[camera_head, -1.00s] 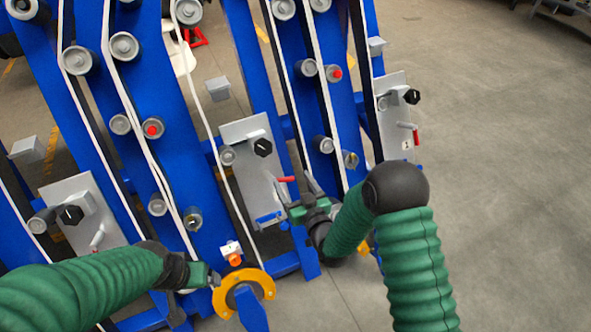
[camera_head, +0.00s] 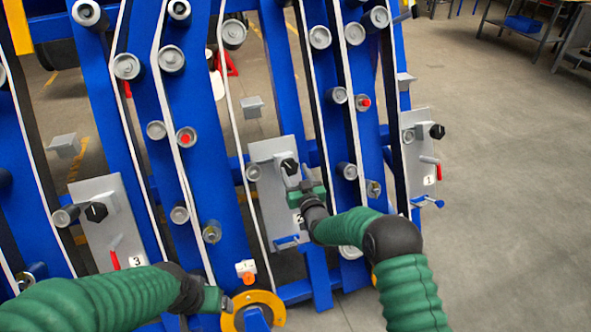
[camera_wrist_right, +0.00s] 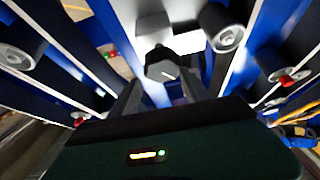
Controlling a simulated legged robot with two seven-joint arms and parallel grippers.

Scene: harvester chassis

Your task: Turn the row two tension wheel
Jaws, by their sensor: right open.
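The row two tension wheel is a black knob (camera_head: 289,166) on the middle grey plate (camera_head: 268,152). In the right wrist view the knob (camera_wrist_right: 163,66) faces me with a pale line on its front. My right gripper (camera_head: 298,175) is open just in front of the knob, in line with it. In the wrist view its two dark fingers (camera_wrist_right: 160,92) stand left and right of the knob's lower part; I cannot tell whether they touch it. My left gripper (camera_head: 224,299) is low at the left, away from the plate, and its jaws are not clear. My right gripper partly hides the plate's number.
Similar plates with black knobs stand at the left (camera_head: 97,212), marked 3, and right (camera_head: 437,131), marked 1. Blue uprights carry white belts and rollers. A yellow ring (camera_head: 268,298) is near my left gripper. Open floor lies at the right.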

